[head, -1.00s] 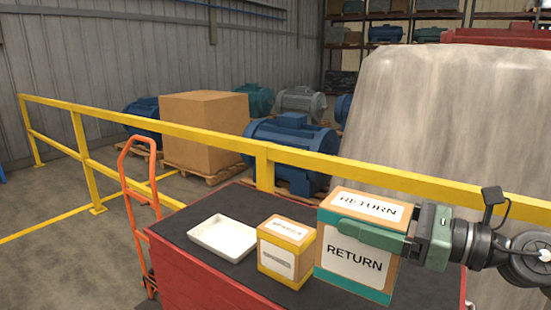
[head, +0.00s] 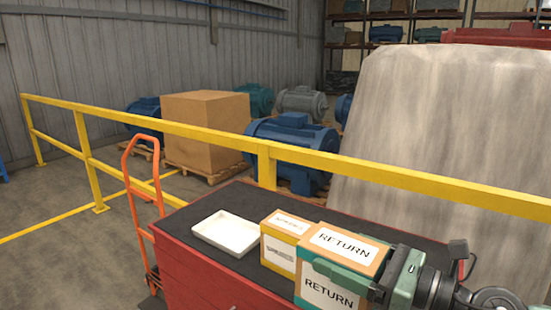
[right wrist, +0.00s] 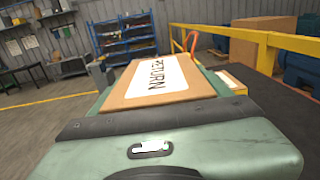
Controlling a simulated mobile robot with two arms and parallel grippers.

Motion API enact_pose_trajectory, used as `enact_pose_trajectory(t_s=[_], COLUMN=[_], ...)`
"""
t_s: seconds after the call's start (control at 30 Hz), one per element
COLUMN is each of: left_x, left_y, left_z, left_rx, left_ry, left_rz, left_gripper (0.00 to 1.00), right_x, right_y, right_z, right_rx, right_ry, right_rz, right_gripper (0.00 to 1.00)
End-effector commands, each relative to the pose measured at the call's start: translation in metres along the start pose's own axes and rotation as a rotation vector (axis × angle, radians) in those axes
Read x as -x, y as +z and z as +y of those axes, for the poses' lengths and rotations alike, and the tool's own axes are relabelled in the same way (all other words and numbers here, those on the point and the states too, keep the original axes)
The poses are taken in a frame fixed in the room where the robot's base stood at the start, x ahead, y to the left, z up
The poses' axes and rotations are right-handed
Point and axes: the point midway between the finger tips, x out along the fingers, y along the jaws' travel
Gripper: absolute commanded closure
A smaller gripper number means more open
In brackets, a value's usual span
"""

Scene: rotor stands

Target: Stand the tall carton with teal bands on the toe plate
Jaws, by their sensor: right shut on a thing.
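The tall carton with teal bands (head: 343,246) is brown with white RETURN labels, at the lower right of the head view. My right gripper (head: 338,275) is shut on it, one green finger across its front face. In the right wrist view the carton's top (right wrist: 150,80) shows just beyond the gripper body. The carton's lower part is cut off by the picture edge, so I cannot tell whether it touches the surface below. The orange hand truck (head: 127,165) stands left of the red cabinet; its toe plate is not clearly visible. My left gripper is not in view.
The red cabinet (head: 205,272) has a dark top bearing a white tray (head: 227,233) and a smaller yellow-banded carton (head: 283,240), close beside the held carton. A yellow railing (head: 265,165) runs behind. Open floor (head: 60,260) lies left of the hand truck.

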Motion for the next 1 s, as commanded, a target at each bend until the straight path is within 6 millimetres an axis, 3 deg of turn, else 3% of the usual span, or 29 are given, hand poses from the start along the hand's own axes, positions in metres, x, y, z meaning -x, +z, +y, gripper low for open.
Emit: enact_pose_trajectory(t_s=[0.53,1.0], left_x=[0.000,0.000], left_y=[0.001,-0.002], left_z=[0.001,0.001], left_rx=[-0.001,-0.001], left_ry=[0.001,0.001], left_rz=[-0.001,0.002], left_gripper=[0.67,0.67], right_x=[0.002,0.028], right_y=[-0.059,-0.107], right_z=[0.025,0.041], right_rx=[-0.007,-0.010], right_ry=[-0.145,-0.368], right_rz=[0.001,0.000], right_gripper=[0.95,0.95])
